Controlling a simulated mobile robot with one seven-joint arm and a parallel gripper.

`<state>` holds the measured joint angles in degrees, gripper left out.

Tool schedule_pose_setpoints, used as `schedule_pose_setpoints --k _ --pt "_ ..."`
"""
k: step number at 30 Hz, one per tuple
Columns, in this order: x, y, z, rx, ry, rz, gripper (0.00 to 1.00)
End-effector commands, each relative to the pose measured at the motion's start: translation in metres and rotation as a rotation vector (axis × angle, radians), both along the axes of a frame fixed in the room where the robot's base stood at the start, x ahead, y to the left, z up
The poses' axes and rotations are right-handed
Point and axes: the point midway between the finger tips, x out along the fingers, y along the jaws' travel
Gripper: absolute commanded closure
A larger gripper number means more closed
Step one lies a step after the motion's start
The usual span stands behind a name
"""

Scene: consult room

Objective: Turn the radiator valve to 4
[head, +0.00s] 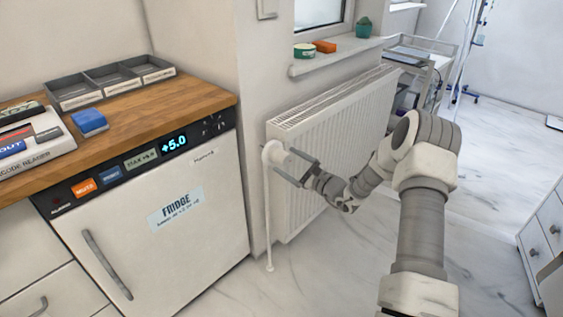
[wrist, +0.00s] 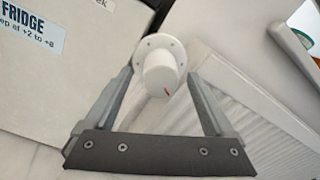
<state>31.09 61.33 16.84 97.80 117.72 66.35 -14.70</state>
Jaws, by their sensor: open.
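The radiator valve (wrist: 160,72) is a white round knob with a small red mark near its lower right in the wrist view. No numbers can be read on it. In the head view the valve (head: 273,152) sits at the near top corner of the white radiator (head: 345,140), above a thin white pipe. My gripper (head: 294,165) is open, its fingers pointing at the valve. In the wrist view my gripper (wrist: 162,85) has one finger on each side of the knob, with gaps visible; I cannot tell how deep the knob sits between them.
A fridge (head: 150,210) with a +5.0 display stands left of the valve, under a wooden counter (head: 150,110). A windowsill (head: 340,55) with small items is above the radiator. A trolley (head: 425,60) stands behind. The floor (head: 330,270) in front is clear.

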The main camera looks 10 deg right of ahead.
Motion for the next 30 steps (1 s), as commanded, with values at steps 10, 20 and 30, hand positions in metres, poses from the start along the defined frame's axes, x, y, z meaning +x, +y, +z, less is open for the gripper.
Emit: schedule_pose_setpoints --k 10,20,30 --pt "0.027 0.018 0.0 0.001 -0.001 0.0 0.11" --pt "0.027 0.018 0.001 0.0 0.0 0.0 0.26" --pt "0.027 0.018 0.0 0.0 0.0 0.0 0.87"
